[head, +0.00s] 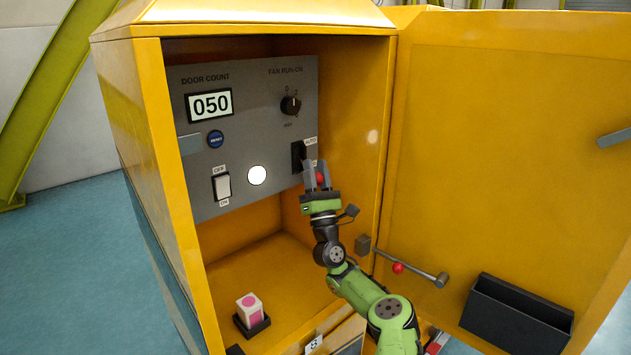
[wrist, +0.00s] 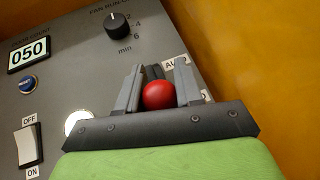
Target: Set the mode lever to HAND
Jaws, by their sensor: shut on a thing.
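The mode lever has a red ball knob (head: 320,178), which shows large in the wrist view (wrist: 159,95). Its dark slot plate (head: 297,156) is at the right edge of the grey panel, with an AUTO label (head: 310,141) at its top. A lower label is mostly hidden behind my gripper. My gripper (head: 317,175) is at the lever, its two fingers on either side of the red knob and shut on it. In the wrist view the fingers (wrist: 159,88) flank the knob and hide the lever's stem and slot.
The grey panel (head: 240,200) also carries a counter reading 050 (head: 210,104), a blue button (head: 215,139), a white OFF/ON rocker (head: 222,186), a white lamp (head: 257,175) and a fan knob (head: 291,106). The yellow door (head: 500,150) stands open at right. A pink-marked block (head: 249,308) sits below.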

